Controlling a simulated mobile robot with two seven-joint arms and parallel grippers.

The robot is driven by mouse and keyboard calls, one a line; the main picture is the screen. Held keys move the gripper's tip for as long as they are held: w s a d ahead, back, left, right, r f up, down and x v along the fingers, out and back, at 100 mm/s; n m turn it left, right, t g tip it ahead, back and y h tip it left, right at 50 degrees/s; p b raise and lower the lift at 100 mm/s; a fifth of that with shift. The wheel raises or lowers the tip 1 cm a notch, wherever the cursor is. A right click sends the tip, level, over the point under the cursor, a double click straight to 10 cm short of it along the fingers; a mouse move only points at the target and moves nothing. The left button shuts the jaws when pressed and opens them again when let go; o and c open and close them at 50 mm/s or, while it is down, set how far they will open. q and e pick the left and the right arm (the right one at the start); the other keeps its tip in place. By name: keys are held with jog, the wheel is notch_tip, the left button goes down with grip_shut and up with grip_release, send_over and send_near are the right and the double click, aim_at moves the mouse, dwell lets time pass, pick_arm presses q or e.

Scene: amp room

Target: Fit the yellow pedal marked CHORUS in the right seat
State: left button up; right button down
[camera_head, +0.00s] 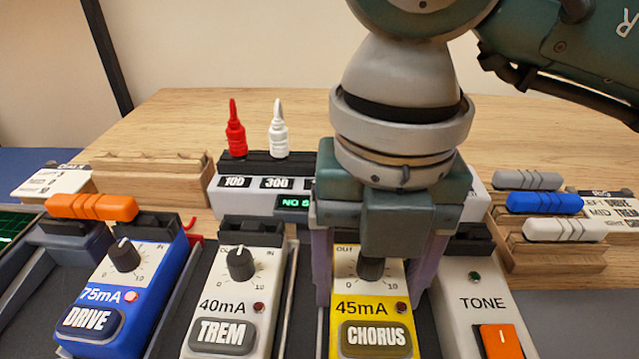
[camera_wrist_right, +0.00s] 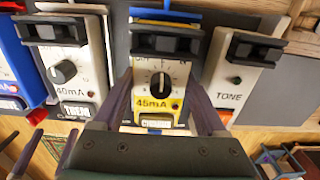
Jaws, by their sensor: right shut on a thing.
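The yellow and white CHORUS pedal (camera_head: 376,338), marked 45mA, stands in the row on the dark board. It also shows in the right wrist view (camera_wrist_right: 158,104). My right gripper (camera_head: 376,285) comes down over it from above. Its two purple fingers are shut on the pedal's sides, and the hand hides the pedal's top in the head view. The right wrist view shows the pedal between the fingers, its dark top block and knob clear. A blue strip lies beyond the pedal's top end. I cannot tell how deep the pedal sits.
The white TREM pedal (camera_head: 232,318) and blue DRIVE pedal (camera_head: 115,310) are left of CHORUS; the TONE unit (camera_head: 482,290) is close on the right. A power box (camera_head: 262,200) with red and white bottles stands behind.

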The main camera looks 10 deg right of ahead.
jog(key=shift+f, duration=0.1)
dwell(0.3)
jog(key=shift+f, duration=0.25)
jog(key=shift+d+f+b, duration=0.1)
jog(key=shift+f+b, duration=0.15)
jog(key=shift+b, duration=0.05)
